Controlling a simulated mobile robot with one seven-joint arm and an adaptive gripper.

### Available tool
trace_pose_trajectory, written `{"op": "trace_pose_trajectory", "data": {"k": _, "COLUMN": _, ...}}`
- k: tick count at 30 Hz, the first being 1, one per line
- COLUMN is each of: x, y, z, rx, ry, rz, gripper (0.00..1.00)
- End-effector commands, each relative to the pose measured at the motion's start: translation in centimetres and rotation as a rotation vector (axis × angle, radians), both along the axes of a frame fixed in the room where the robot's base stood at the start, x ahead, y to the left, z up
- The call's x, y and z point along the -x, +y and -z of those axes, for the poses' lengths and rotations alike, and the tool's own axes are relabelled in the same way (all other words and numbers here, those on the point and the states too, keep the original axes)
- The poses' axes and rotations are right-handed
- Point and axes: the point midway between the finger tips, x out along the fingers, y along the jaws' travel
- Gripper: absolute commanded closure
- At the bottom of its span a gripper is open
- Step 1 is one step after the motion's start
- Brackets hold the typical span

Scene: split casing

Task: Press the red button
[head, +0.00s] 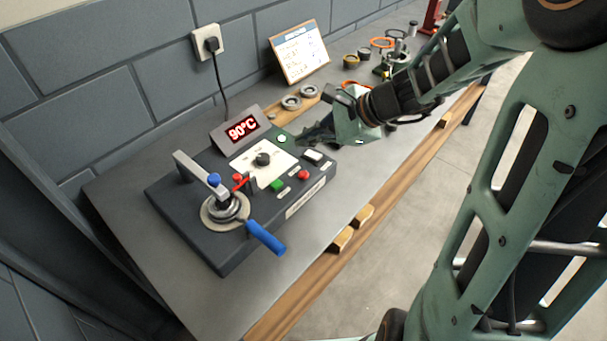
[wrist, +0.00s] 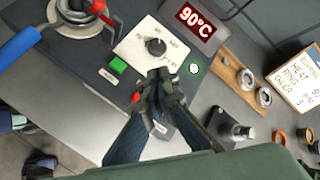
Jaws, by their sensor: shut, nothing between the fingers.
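The red button (head: 303,174) is on the right part of the dark device (head: 215,250), near its front edge. It also shows in the wrist view (wrist: 136,97), just left of my fingers and partly covered by them. A green button (head: 277,185) sits to its left and a black-and-white switch (head: 312,156) behind it. My gripper (head: 301,137) is shut and empty. It hangs over the back right of the device, behind the red button and apart from it. In the wrist view my closed fingertips (wrist: 160,80) appear near the dial plate's edge.
The device bears a dial (head: 263,159), a 90°C display (head: 242,129), a white round light (head: 282,139) and a clamp with a blue handle (head: 265,237). Metal rings (head: 291,102) lie on a wooden strip behind. A sign (head: 299,52) stands near the wall.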

Motion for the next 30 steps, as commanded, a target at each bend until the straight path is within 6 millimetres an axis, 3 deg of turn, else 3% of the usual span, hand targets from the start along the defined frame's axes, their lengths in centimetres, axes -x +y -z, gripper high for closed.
{"op": "trace_pose_trajectory", "data": {"k": 15, "x": 0.0, "y": 0.0, "z": 7.1, "rx": 0.0, "ry": 0.0, "rz": 0.0, "gripper": 1.0}}
{"op": "trace_pose_trajectory", "data": {"k": 30, "x": 0.0, "y": 0.0, "z": 7.8, "rx": 0.0, "ry": 0.001, "rz": 0.001, "gripper": 1.0}}
